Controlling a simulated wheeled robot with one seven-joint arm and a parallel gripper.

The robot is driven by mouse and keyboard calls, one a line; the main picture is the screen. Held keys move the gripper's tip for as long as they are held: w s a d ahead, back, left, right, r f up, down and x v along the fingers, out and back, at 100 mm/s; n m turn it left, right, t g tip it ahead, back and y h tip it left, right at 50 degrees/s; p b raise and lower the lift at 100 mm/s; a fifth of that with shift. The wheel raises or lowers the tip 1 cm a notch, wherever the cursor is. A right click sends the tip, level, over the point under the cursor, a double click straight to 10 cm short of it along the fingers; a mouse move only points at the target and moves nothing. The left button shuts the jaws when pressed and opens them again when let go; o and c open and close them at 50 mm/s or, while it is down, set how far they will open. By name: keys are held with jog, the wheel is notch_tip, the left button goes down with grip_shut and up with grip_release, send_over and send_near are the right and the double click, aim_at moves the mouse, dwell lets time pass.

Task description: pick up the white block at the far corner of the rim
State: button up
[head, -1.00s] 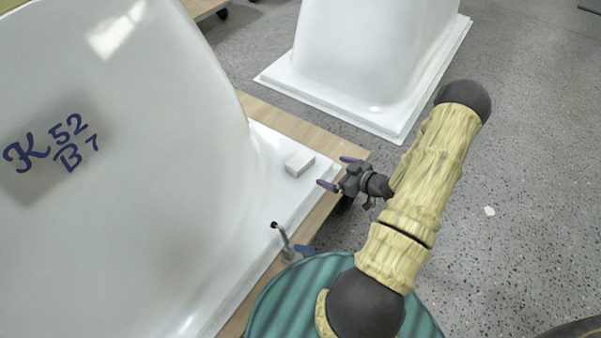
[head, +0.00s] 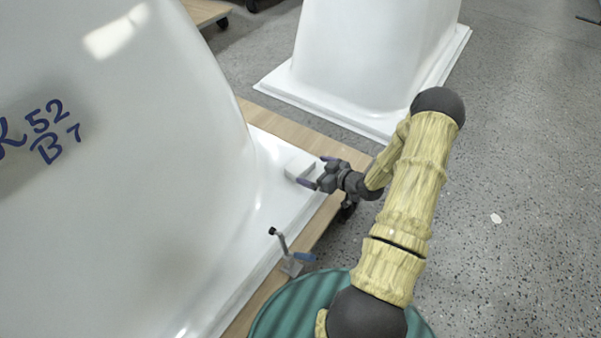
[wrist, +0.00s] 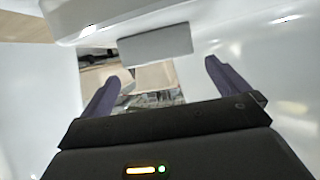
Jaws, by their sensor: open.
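The white block (head: 299,167) lies on the white rim (head: 290,205) near the far corner of the tub shell marked K 52 B7. In the wrist view the block (wrist: 155,46) shows ahead of the fingers, a little above the gap between them. My gripper (head: 312,171) is open and right beside the block, with its fingers pointing left toward it. In the wrist view both purple fingertips (wrist: 161,72) are apart with nothing between them. Whether a finger touches the block I cannot tell.
The tub wall (head: 170,130) rises left of the block. A second white shell (head: 360,60) stands behind. Grey floor to the right is open.

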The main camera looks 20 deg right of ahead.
aim_at(298, 166)
jog(key=b+x, duration=0.1)
jog(key=x, duration=0.2)
jog(key=shift+s+f, duration=0.1)
jog(key=shift+w+a, duration=0.1)
jog(key=shift+w, duration=0.1)
jog(key=b+x, duration=0.4)
jog(key=shift+d+f, duration=0.25)
jog(key=shift+f, duration=0.15)
jog(key=shift+w+a+f, duration=0.1)
jog(key=shift+w+a, duration=0.2)
jog(key=shift+w, duration=0.15)
jog(key=c, duration=0.7)
